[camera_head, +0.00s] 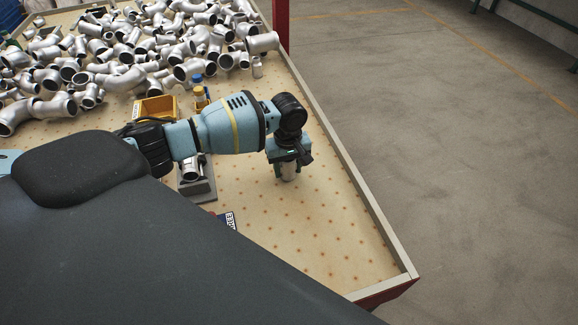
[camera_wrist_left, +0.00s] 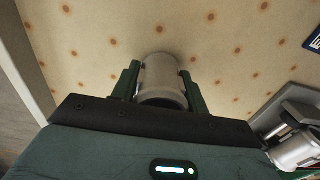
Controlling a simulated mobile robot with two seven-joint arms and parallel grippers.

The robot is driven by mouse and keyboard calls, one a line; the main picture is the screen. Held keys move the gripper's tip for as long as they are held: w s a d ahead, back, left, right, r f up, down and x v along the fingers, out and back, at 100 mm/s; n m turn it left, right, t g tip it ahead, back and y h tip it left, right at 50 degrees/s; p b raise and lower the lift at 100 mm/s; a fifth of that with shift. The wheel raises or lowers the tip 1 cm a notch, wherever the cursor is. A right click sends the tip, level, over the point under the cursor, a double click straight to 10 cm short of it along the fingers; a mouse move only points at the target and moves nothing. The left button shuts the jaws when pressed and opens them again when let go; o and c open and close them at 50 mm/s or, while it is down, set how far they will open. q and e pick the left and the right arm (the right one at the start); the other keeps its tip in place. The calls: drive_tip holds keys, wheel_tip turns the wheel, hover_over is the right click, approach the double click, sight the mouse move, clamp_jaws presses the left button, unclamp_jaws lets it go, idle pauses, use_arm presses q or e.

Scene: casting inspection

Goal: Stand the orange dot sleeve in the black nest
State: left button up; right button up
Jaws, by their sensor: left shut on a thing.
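My left gripper (camera_head: 287,168) points down over the right part of the table and is shut on a silver sleeve (camera_head: 289,175). In the left wrist view the sleeve (camera_wrist_left: 160,73) sits between the two green fingers of the gripper (camera_wrist_left: 160,88). No orange dot shows on its visible side. Its lower end is close to the table top, but I cannot tell whether it touches. A dark grey fixture (camera_head: 203,191) with a silver fitting (camera_head: 191,170) lies left of the gripper, partly hidden by my arm. I cannot tell whether it is the black nest. My right gripper is out of view.
A heap of silver pipe fittings (camera_head: 130,65) covers the back of the table (camera_head: 310,235). A yellow bin (camera_head: 157,107) and a blue-capped bottle (camera_head: 197,79) stand behind my arm. The table's front right is clear, with a raised rim.

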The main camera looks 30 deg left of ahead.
use_arm(q)
drive_tip(key=shift+r, duration=0.2)
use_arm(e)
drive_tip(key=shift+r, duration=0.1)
use_arm(q)
drive_tip(key=shift+f, duration=0.15)
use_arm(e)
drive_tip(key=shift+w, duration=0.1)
use_arm(q)
drive_tip(key=o, duration=1.3)
drive_tip(key=shift+c, duration=0.2)
drive_tip(key=shift+f, duration=0.1)
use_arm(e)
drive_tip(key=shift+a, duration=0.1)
use_arm(q)
wheel_tip(320, 180, up, 11)
drive_tip(key=shift+f+p, duration=0.1)
drive_tip(key=shift+p, duration=0.7)
drive_tip(key=shift+r, duration=0.8)
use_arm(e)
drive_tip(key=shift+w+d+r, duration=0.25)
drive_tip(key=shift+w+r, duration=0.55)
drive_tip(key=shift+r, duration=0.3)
